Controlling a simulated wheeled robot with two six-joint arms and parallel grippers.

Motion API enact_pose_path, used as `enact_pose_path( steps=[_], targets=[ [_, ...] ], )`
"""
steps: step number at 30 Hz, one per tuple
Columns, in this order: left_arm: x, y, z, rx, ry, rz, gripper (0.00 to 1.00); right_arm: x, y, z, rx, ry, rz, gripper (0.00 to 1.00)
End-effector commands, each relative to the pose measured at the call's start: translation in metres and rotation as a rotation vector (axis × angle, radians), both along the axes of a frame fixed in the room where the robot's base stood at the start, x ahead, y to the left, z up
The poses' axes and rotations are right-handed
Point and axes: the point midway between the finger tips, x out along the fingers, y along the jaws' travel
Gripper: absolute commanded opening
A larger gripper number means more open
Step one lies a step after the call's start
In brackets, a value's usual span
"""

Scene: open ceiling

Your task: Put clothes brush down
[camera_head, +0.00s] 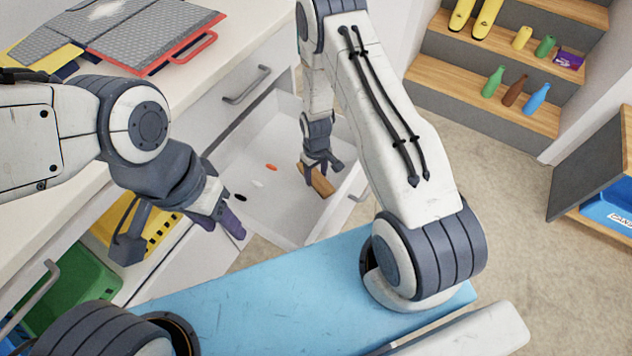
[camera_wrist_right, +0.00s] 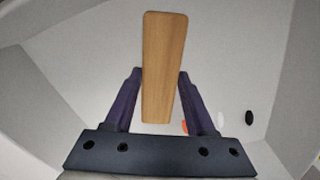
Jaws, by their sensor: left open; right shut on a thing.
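The clothes brush (camera_head: 318,181) shows as a brown wooden piece at my right gripper (camera_head: 320,165), in or just above the open white drawer (camera_head: 238,196). In the right wrist view the wooden brush (camera_wrist_right: 165,65) lies between the two fingers of my right gripper (camera_wrist_right: 162,88), which is shut on it. Its bristles are hidden. Whether the brush touches the drawer floor cannot be told. My left gripper (camera_head: 180,230) is open and empty, left of the drawer.
Small orange (camera_head: 271,167), white (camera_head: 257,183) and black (camera_head: 241,198) items lie in the drawer. A grey case (camera_head: 150,35) with a red handle lies on the counter. Yellow (camera_head: 160,235) and green (camera_head: 75,285) crates are at lower left. Shelves with bottles (camera_head: 515,92) stand at upper right.

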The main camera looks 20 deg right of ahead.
Motion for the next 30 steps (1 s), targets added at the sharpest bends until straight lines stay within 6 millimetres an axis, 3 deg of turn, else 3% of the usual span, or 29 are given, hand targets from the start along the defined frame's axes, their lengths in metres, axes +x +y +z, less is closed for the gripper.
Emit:
enact_pose_path(
  steps=[8, 19, 20, 22, 30],
  targets=[
    [0.0, 0.0, -0.004, 0.0, 0.0, 0.0, 0.5, -0.001, 0.0, -0.035, 0.0, 0.002, -0.001, 0.11],
    [0.0, 0.0, -0.007, 0.0, 0.0, 0.0, 0.5, 0.0, 0.0, -0.04, 0.0, 0.001, -0.001, 0.11],
    [0.0, 0.0, -0.007, 0.0, 0.0, 0.0, 0.5, 0.0, 0.0, -0.04, 0.0, 0.001, -0.001, 0.6],
    [0.0, 0.0, -0.006, 0.0, 0.0, 0.0, 0.5, 0.0, 0.0, -0.039, 0.0, 0.001, -0.001, 0.86],
    [0.0, 0.0, -0.006, 0.0, 0.0, 0.0, 0.5, 0.0, 0.0, -0.039, 0.0, 0.001, -0.001, 0.86]
  ],
)
